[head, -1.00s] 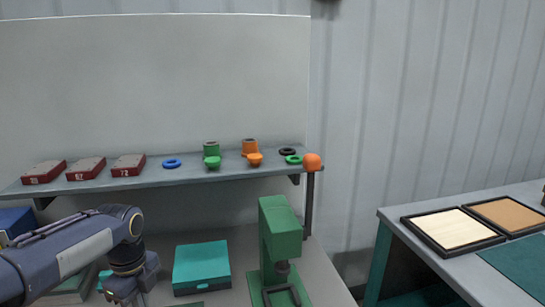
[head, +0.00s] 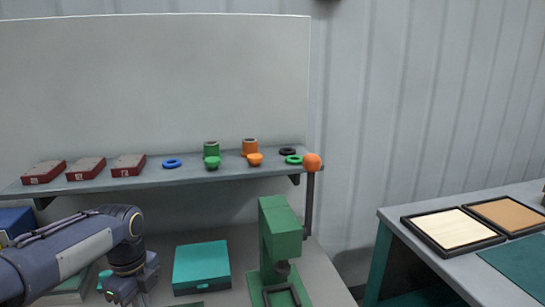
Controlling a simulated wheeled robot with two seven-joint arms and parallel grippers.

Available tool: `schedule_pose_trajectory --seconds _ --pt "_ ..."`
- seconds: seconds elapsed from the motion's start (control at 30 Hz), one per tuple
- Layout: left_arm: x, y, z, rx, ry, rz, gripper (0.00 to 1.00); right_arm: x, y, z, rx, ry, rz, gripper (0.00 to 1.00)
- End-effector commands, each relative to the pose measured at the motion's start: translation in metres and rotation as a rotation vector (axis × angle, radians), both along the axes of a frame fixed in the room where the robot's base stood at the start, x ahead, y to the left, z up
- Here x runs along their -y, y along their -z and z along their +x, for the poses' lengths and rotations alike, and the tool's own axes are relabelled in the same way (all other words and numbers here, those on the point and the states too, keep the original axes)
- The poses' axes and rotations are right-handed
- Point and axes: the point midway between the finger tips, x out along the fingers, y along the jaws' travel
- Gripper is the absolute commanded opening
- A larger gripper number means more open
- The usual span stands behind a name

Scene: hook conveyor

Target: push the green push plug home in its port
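A green cylindrical piece (head: 211,148) stands on the wall shelf. A rounded green piece (head: 212,162) sits just in front of it, close to the shelf's front edge. I cannot tell which of these, if either, is the push plug, and no port is clearly seen. My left gripper (head: 132,299) hangs at the lower left, below and left of these pieces and apart from them. Its fingertips are cut off by the bottom edge, so its opening is unclear. My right gripper is not in view.
The shelf (head: 225,175) also holds red boxes (head: 87,168), coloured rings and orange pieces (head: 255,158). A teal box (head: 202,265) and a green press (head: 281,240) stand on the bench below. A side table (head: 510,267) with framed trays is at right.

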Motion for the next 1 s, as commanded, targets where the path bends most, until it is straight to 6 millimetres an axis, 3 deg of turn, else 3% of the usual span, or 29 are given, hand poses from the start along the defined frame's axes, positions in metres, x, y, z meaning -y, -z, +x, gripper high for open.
schedule_pose_trajectory --seconds 1.0 --pt "0.000 0.012 0.000 -0.001 0.000 0.000 0.00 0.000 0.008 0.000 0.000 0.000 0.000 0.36"
